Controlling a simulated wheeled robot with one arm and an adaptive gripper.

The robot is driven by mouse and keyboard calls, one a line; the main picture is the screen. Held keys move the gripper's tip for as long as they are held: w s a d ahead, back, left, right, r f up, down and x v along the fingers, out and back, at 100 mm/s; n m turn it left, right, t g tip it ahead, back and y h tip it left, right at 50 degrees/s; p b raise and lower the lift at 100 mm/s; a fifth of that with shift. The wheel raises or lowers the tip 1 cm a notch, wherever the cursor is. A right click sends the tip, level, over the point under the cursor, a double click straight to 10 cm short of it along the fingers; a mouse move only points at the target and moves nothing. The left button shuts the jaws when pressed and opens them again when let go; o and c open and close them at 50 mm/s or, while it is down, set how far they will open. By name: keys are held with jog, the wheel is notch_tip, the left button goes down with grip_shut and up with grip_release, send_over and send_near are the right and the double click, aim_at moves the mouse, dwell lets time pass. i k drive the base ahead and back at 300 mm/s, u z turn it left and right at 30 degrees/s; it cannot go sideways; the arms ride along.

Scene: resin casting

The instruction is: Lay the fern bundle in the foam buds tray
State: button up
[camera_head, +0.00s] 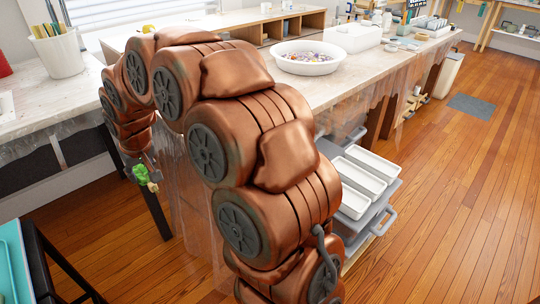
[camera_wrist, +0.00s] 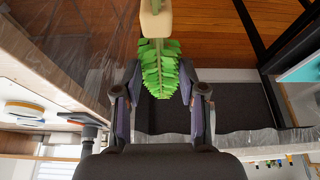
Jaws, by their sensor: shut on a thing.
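My gripper (camera_head: 148,166) hangs in the air beside the front left of the long workbench, at the end of my copper-coloured arm. It is shut on the green fern bundle (camera_head: 140,173), which has a pale beige end piece (camera_head: 153,187). In the wrist view the leafy fern bundle (camera_wrist: 160,72) sits between both fingers of my gripper (camera_wrist: 160,90), its beige end (camera_wrist: 155,20) pointing to the top. Several narrow white trays (camera_head: 365,170) lie on a grey cart at lower right. I cannot tell whether one is the foam buds tray.
A white oval basin (camera_head: 305,57) of small coloured pieces stands on the workbench (camera_head: 350,85), which has clear plastic sheeting at its edge. A white tub of tools (camera_head: 58,50) stands on the left table. The wooden floor (camera_head: 460,190) at right is largely clear.

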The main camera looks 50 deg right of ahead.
aim_at(375, 172)
jog(key=u, duration=1.85)
jog(key=k, duration=1.6)
jog(key=z, duration=1.6)
